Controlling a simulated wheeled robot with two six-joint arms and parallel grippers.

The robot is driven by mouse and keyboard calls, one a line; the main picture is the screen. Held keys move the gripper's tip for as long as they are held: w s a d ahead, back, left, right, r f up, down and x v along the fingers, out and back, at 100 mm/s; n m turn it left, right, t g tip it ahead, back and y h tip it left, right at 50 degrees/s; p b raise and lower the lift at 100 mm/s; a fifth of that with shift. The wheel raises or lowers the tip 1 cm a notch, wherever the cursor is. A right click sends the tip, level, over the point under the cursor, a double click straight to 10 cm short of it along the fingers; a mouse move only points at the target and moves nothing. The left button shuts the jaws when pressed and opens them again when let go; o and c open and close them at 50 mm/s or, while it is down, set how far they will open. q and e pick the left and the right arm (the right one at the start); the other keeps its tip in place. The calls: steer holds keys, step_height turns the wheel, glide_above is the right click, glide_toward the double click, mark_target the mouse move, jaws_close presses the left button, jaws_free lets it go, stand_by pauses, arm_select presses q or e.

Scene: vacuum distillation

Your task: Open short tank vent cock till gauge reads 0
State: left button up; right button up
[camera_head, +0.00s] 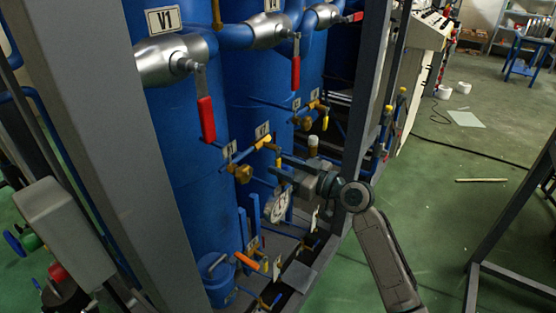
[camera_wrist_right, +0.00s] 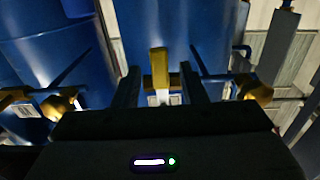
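Yellow cock handles show on the thin blue pipes of the blue tanks (camera_head: 185,130) in the head view. One yellow handle (camera_head: 263,141) is just beyond my right gripper (camera_head: 273,160). In the right wrist view a yellow handle (camera_wrist_right: 159,62) lies between the two dark fingers of my right gripper (camera_wrist_right: 160,85), with a gap visible on both sides. The gripper is open; contact cannot be told. Which tank is the short one cannot be told. My left gripper is not in view.
Red lever handles (camera_head: 206,119) hang from the large valves above. A grey frame post (camera_head: 365,100) stands close behind my right arm. Another yellow cock (camera_head: 240,173) sits to the left, and an orange-handled one (camera_head: 247,261) is lower down.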

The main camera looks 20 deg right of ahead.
steer(key=shift+x, duration=1.05)
jaws_close()
